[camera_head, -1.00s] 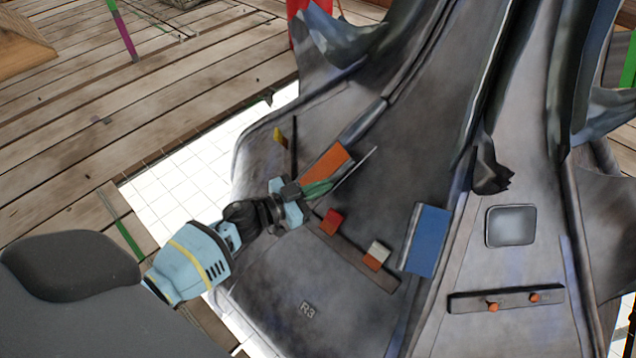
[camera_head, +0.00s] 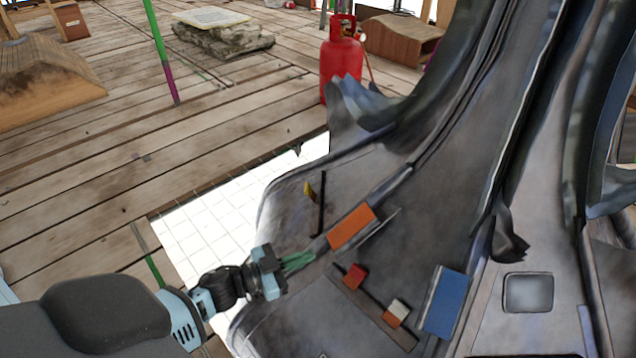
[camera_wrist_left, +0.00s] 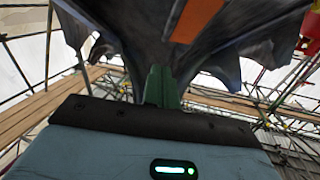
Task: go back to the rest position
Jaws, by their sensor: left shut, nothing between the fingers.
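My left gripper (camera_head: 300,261) reaches in from the lower left in the head view. Its green fingers are shut with nothing between them. They point right, just below and left of an orange block (camera_head: 352,227) on the grey metal spire (camera_head: 455,170). I cannot tell whether the fingertips touch the spire. In the left wrist view the shut green fingers (camera_wrist_left: 161,86) show at the centre, with an orange strip (camera_wrist_left: 196,20) on the dark metal above them. My right gripper is not in view.
A ledge holds a red block (camera_head: 354,276) and an orange-and-white block (camera_head: 396,313); a blue block (camera_head: 446,302) is to their right. A red gas cylinder (camera_head: 341,62) stands behind the spire. Plank flooring (camera_head: 110,170) at the left is mostly clear, with a white tiled gap beside the spire.

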